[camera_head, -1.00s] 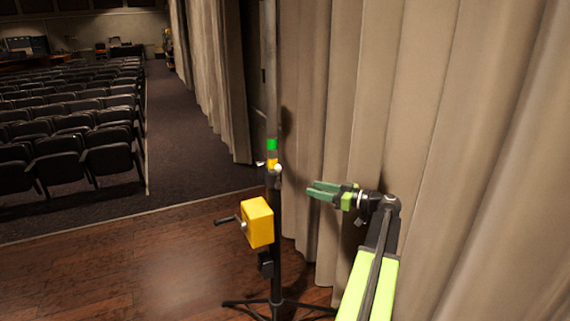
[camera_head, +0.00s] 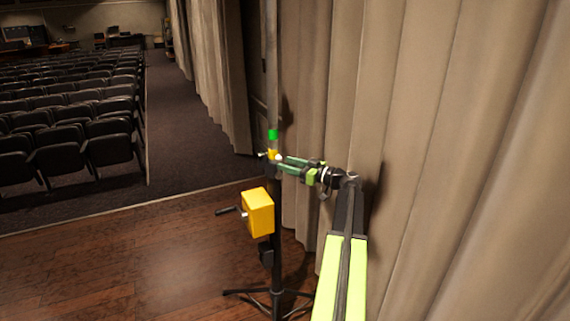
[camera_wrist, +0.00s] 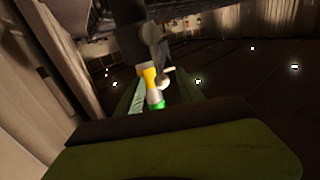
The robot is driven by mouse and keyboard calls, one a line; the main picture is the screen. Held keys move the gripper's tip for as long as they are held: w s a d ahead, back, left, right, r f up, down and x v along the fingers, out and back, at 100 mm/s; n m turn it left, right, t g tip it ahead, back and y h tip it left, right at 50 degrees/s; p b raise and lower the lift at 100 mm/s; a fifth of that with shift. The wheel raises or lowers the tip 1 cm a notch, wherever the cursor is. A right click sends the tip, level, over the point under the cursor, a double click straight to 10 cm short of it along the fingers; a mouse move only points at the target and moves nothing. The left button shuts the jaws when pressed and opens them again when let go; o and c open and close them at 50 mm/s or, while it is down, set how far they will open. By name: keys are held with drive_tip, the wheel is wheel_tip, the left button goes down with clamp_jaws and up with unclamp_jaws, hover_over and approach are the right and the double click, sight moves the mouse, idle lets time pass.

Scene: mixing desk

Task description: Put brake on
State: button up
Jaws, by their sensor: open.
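A dark upright stand (camera_head: 276,215) carries a green band (camera_head: 272,134) and, just below it, a yellow band (camera_head: 273,154). A small white ball knob (camera_head: 279,157) sits beside the yellow band; it also shows in the wrist view (camera_wrist: 163,84). Which part is the brake is not marked. My gripper (camera_head: 281,163) is open at the height of the yellow band, coming from the right. In the wrist view its fingers lie on either side of the knob and bands. I cannot tell whether they touch the knob.
A yellow box (camera_head: 258,212) with a black crank (camera_head: 227,211) is fixed to the stand below my gripper. Tripod legs (camera_head: 268,295) spread on the wood floor. A beige curtain (camera_head: 430,150) hangs close behind and right of my arm. Rows of seats (camera_head: 70,130) stand at left.

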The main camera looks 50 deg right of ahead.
drive_tip(key=shift+x, duration=0.95)
clamp_jaws()
idle(0.6)
